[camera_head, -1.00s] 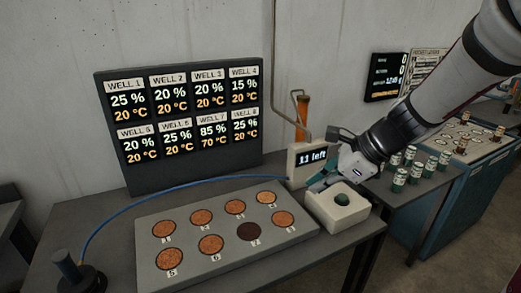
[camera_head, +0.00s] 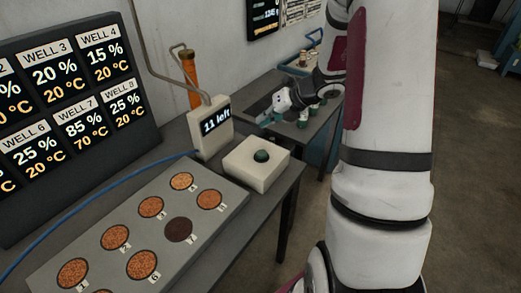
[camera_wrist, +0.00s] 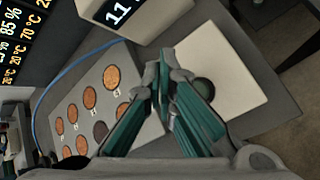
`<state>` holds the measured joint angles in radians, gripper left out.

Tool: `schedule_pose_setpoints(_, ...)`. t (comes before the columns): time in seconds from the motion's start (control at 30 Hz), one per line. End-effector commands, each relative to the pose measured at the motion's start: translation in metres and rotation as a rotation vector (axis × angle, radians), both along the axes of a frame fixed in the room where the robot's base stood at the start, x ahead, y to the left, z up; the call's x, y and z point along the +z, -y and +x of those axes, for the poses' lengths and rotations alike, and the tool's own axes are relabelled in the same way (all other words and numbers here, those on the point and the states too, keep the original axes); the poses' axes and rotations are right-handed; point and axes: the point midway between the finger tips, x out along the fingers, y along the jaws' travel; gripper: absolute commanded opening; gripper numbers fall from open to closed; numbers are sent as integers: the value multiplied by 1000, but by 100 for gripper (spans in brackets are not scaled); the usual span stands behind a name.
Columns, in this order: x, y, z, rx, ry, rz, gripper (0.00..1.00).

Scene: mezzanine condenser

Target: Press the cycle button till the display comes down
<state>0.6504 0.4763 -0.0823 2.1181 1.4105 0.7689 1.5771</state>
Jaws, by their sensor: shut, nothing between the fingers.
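The cycle button is a dark green dome (camera_head: 261,156) on a cream box (camera_head: 246,172) at the table's right end. The small display (camera_head: 214,122) behind it reads "11 left". My gripper (camera_head: 268,118) is shut and empty, beyond and above the button box in the head view, apart from the button. In the wrist view my gripper's teal fingers (camera_wrist: 163,85) are together, and the button (camera_wrist: 205,89) shows just right of them, partly hidden by a finger.
A grey tray with several round wells (camera_head: 138,222) lies left of the box; one well is dark. A large well board (camera_head: 75,110) stands behind, showing Well 7 at 85 % and 70 °C. A blue hose (camera_head: 95,185) crosses the table. An orange cylinder (camera_head: 189,68) stands behind the display.

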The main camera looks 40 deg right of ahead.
Motion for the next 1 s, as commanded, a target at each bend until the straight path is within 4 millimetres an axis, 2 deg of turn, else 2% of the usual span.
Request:
schedule_pose_setpoints(0.23, 0, 0, 0, 3, 0, -2, 0)
schedule_pose_setpoints(0.37, -7, 0, 1, 3, 0, -2, 0)
schedule_pose_setpoints(0.8, -62, 0, 3, 3, 1, -3, 0)
schedule_pose_setpoints(1.0, -81, 0, 2, 4, 1, -2, 0)
